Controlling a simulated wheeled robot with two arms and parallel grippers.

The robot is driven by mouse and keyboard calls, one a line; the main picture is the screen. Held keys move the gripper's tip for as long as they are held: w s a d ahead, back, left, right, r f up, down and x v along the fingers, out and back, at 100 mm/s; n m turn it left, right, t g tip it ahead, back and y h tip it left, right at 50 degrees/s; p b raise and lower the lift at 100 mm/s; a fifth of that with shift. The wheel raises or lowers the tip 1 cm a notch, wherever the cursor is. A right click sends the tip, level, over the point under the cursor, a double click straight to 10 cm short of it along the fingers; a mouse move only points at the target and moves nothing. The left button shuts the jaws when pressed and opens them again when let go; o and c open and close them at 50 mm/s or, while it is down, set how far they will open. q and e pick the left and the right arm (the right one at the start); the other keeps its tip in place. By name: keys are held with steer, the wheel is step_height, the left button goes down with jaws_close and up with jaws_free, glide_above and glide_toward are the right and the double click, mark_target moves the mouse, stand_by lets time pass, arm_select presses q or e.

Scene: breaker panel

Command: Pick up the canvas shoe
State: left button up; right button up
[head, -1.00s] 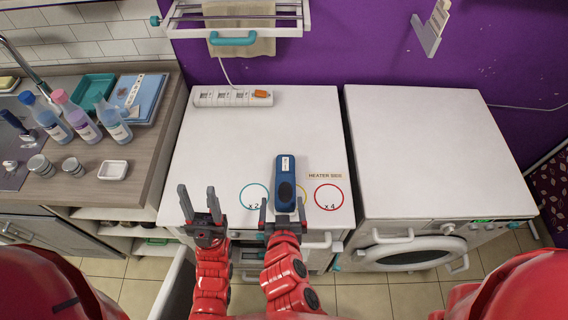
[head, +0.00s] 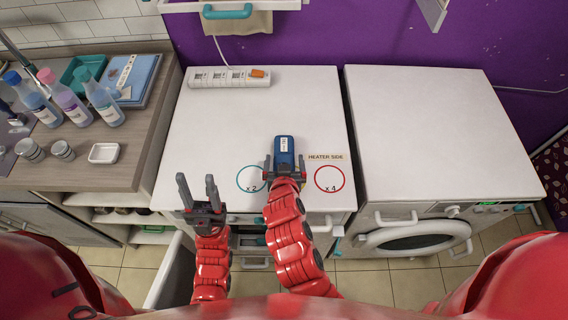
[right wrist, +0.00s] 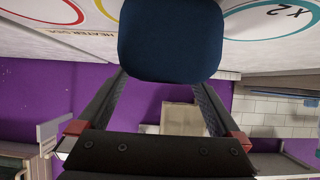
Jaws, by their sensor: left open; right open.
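A blue elongated object (head: 284,150) with a white label lies on the white cabinet top. I cannot clearly tell that it is the canvas shoe; no other shoe is plain to see. My right gripper (head: 284,165) is open over its near part, a finger on either side, and hides that end. In the right wrist view the dark blue end (right wrist: 171,40) shows large between the two finger lines of the gripper (right wrist: 162,82); contact cannot be told. My left gripper (head: 198,188) is open and empty at the cabinet's front edge, to the left.
The white cabinet top (head: 220,125) has printed circles and a heater side label. A power strip (head: 229,77) lies at its back. A washing machine (head: 420,130) stands right. Bottles (head: 104,102) and a small white dish (head: 104,153) stand on the left counter. A rack hangs above.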

mark_target(284, 156)
steer(key=shift+w+p, duration=0.3)
steer(key=shift+w, duration=0.1)
steer(key=p+x, duration=0.1)
steer(key=x, duration=0.2)
steer(key=shift+r+p, duration=0.1)
steer(key=shift+p, duration=0.3)
steer(key=shift+w+a+f, duration=0.1)
steer(key=shift+w+f, duration=0.35)
steer(key=shift+w, duration=0.1)
steer(key=shift+c, duration=0.2)
steer(key=c, duration=1.3)
steer(key=shift+r, duration=0.2)
